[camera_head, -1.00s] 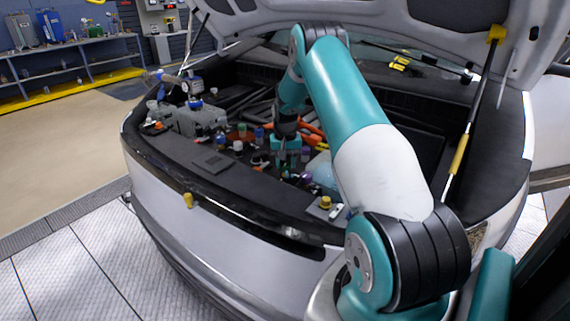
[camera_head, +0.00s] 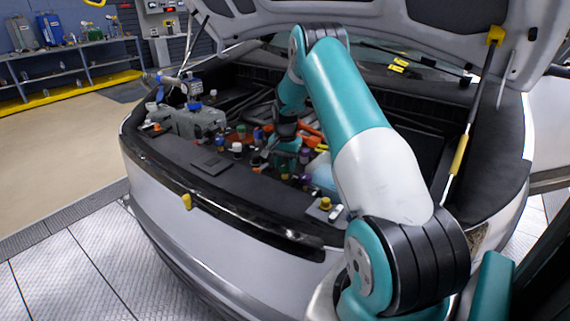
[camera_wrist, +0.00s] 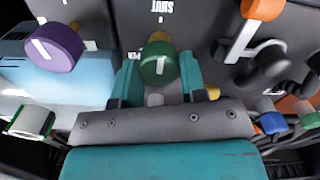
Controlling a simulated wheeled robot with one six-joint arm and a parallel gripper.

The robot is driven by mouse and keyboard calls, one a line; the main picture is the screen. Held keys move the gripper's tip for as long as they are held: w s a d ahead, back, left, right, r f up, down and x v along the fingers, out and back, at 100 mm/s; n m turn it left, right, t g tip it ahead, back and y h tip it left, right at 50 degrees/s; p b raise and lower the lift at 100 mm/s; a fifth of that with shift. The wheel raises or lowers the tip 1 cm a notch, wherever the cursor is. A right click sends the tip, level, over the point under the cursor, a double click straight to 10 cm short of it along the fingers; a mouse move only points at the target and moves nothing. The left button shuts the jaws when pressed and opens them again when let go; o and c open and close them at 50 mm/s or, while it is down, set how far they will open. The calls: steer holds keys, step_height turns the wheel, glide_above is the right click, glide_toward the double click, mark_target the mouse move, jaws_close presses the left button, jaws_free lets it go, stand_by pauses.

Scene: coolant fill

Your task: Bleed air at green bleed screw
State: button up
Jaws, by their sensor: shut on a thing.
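The green bleed screw (camera_wrist: 158,64) shows in the wrist view as a round green knob with a white line on its face. My gripper (camera_wrist: 161,72) has its two teal fingers on either side of the knob and is shut on it. The white line runs nearly up and down in the picture. A label reading "SHUT" (camera_wrist: 162,6) lies upside down just beyond the knob. In the head view my gripper (camera_head: 284,152) reaches down into the engine bay, and the bleed screw cannot be made out there.
A purple cap (camera_wrist: 53,48) on a pale blue tank (camera_wrist: 85,82) is close on the left. The raised hood (camera_head: 380,14) hangs above my arm.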

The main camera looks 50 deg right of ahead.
mark_target(285, 164)
steer(key=shift+d+r, duration=0.1)
steer(key=o, duration=0.9)
steer(key=shift+o, duration=0.2)
step_height(285, 164, up, 17)
steer(key=b, duration=0.1)
steer(key=shift+r+b, duration=0.2)
steer(key=shift+b, duration=0.2)
